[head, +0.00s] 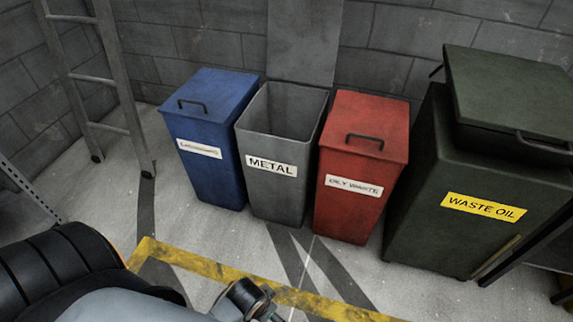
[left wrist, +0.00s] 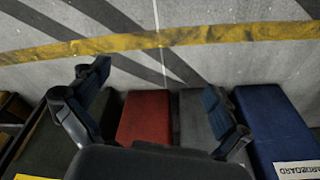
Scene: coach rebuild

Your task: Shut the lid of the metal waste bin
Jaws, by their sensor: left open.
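The metal waste bin (head: 270,184) is a grey open-topped box labelled METAL, standing between a blue bin and a red bin. Its grey lid (head: 305,40) stands upright behind the opening, against the wall. The inside of the bin looks empty as far as it shows. In the left wrist view the grey bin (left wrist: 194,125) is partly hidden by a finger. My left gripper (left wrist: 155,84) is open and empty, its fingers spread wide. In the head view my left arm lies at the bottom edge, in front of the bins and apart from them. My right gripper does not show.
The blue bin (head: 215,120) and the red oily waste bin (head: 355,205) have their lids shut. A dark green waste oil bin (head: 480,160) stands at the right with its lid raised a little. A ladder (head: 100,80) leans at the left. The floor before the bins is clear, with a yellow line (head: 230,280).

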